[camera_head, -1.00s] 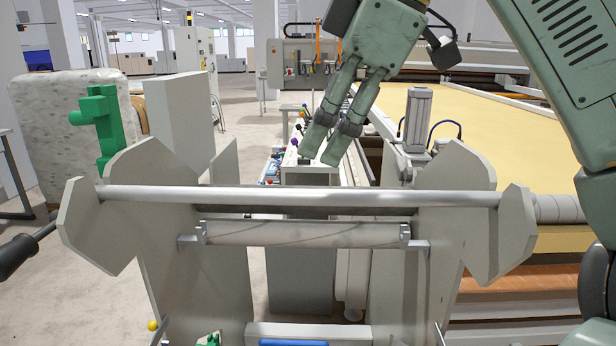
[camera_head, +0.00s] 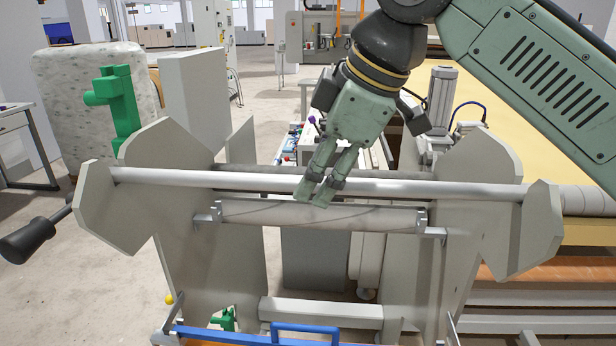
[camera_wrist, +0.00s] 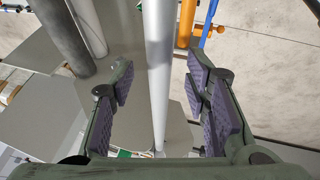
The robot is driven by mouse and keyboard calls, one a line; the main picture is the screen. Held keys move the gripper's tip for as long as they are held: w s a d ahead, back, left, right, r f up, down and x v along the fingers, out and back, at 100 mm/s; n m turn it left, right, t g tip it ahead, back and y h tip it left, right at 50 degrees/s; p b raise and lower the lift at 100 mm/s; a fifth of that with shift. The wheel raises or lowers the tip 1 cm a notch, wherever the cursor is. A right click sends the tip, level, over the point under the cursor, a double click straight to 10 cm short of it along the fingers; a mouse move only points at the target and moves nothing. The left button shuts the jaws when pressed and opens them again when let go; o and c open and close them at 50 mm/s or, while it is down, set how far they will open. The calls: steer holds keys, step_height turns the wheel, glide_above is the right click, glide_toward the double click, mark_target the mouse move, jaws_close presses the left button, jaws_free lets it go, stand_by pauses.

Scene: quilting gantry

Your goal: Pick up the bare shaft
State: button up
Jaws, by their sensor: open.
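The bare shaft (camera_head: 230,180) is a smooth silver rod. It lies level across the top of the stand, between two grey end plates. My gripper (camera_head: 312,192) is over the middle of the shaft, pointing down, and its fingertips cover a short stretch of it in the head view. In the wrist view the shaft (camera_wrist: 158,70) runs lengthwise between the two spread fingers of my gripper (camera_wrist: 161,85), with space on both sides. The gripper is open and holds nothing. I cannot tell how deep the fingers reach around the shaft.
A pale roller (camera_head: 375,218) sits on brackets just below the shaft. The left end plate (camera_head: 90,205) and right end plate (camera_head: 542,228) flank it. A blue handle (camera_head: 305,327) is low in front. A yellow quilting bed (camera_head: 500,120) lies at right.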

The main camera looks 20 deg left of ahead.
steer(key=shift+a+f, duration=0.15)
steer(key=shift+f, duration=0.1)
steer(key=shift+c, duration=0.5)
jaws_close()
